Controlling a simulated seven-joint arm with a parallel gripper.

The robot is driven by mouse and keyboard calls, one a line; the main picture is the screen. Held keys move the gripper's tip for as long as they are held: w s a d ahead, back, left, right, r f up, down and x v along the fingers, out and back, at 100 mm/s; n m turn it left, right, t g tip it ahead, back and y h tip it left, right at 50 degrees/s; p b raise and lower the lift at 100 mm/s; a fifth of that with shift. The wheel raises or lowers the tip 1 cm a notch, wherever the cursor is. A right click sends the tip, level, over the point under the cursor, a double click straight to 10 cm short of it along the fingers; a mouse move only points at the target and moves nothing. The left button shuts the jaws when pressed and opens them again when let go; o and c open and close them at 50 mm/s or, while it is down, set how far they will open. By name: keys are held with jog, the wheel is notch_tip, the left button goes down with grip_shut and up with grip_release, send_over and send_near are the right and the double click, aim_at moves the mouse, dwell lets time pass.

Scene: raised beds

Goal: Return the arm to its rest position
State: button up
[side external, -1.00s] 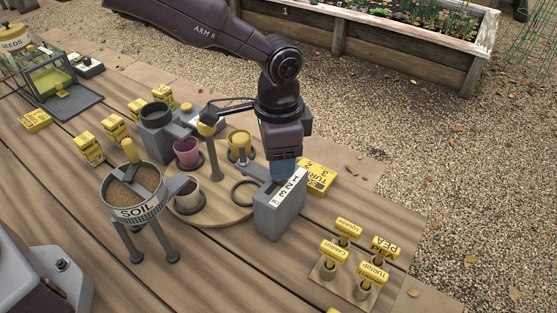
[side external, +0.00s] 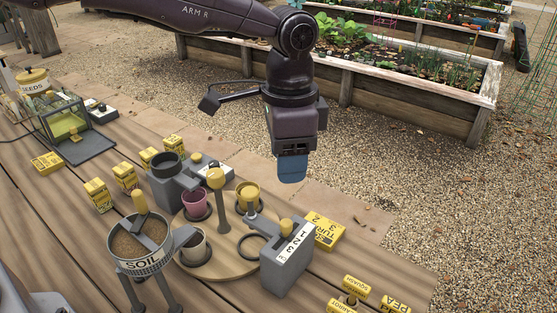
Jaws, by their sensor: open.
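My gripper (side external: 292,172) hangs from my dark purple arm, pointing down, with blue fingertips. It is open and nothing shows in it. It is above and behind the grey box numbered 1 2 3 (side external: 287,262), clear of the table things. The gap between the fingers does not show from this side.
Below stand a round wooden turntable (side external: 222,262) with small pots, a soil sieve (side external: 140,246) on legs and a yellow-knobbed post (side external: 216,180). Yellow seed packets (side external: 98,195) lie around. A raised bed (side external: 400,95) is behind. Air around the gripper is free.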

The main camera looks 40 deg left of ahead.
jog(key=s+a+r+n+t, duration=0.2)
jog(key=s+a+r+n, duration=0.2)
jog(key=s+a, duration=0.7)
jog(key=s+a+r+n+t, duration=0.3)
jog(key=s+a+r+n, duration=0.2)
jog(key=s+a, duration=0.7)
jog(key=shift+s+a+t, duration=0.2)
jog(key=shift+t, duration=0.1)
